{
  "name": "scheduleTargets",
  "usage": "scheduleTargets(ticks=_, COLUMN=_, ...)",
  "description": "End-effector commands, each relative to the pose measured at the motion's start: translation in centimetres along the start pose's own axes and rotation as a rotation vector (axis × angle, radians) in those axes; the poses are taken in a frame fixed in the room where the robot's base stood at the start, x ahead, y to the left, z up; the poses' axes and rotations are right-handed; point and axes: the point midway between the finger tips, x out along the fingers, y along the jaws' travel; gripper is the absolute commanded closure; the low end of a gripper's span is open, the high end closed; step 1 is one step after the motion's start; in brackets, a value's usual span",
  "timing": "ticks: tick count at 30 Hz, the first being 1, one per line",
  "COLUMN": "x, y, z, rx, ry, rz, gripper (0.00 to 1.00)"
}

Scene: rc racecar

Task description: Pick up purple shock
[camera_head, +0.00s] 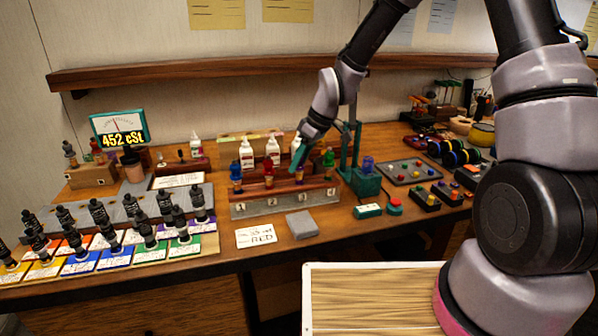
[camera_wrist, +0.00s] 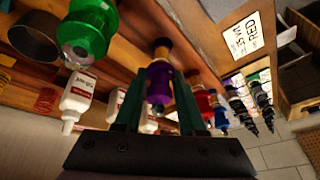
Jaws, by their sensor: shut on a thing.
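The purple shock (camera_wrist: 159,84) stands between the two green fingers of my gripper (camera_wrist: 157,100) in the wrist view, with an orange part and a dark end beyond its purple body. In the head view my gripper (camera_head: 299,160) reaches down over slot 3 of the numbered rack (camera_head: 285,204). It is shut on the purple shock (camera_head: 299,176), which is partly hidden by the fingers. The shock is at its slot; I cannot tell whether it is lifted. Its lower end meets the rack area in the picture.
A green shock (camera_head: 328,163) stands right of my gripper; red (camera_head: 268,175) and blue (camera_head: 236,178) shocks stand left. White bottles (camera_head: 272,150) are behind. A teal device (camera_head: 362,183) stands close on the right. A grey pad (camera_head: 302,224) and RED card (camera_head: 256,236) lie in front.

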Motion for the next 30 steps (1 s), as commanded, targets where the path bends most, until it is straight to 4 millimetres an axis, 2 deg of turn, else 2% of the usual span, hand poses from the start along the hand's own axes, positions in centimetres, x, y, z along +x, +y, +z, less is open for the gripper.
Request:
scheduleTargets(ticks=5, x=-0.1, y=0.0, z=-0.1, rx=0.0, ry=0.0, rz=0.0, gripper=1.0)
scheduleTargets(ticks=10, x=-1.1, y=0.0, z=-0.7, rx=-0.001, ry=0.002, rz=0.001, gripper=1.0)
scheduleTargets(ticks=21, x=-6.3, y=0.1, z=-3.6, rx=-0.001, ry=0.003, rz=0.003, gripper=1.0)
scheduleTargets(ticks=30, x=-7.4, y=-4.2, z=0.9, rx=0.001, ry=-0.002, rz=0.001, gripper=1.0)
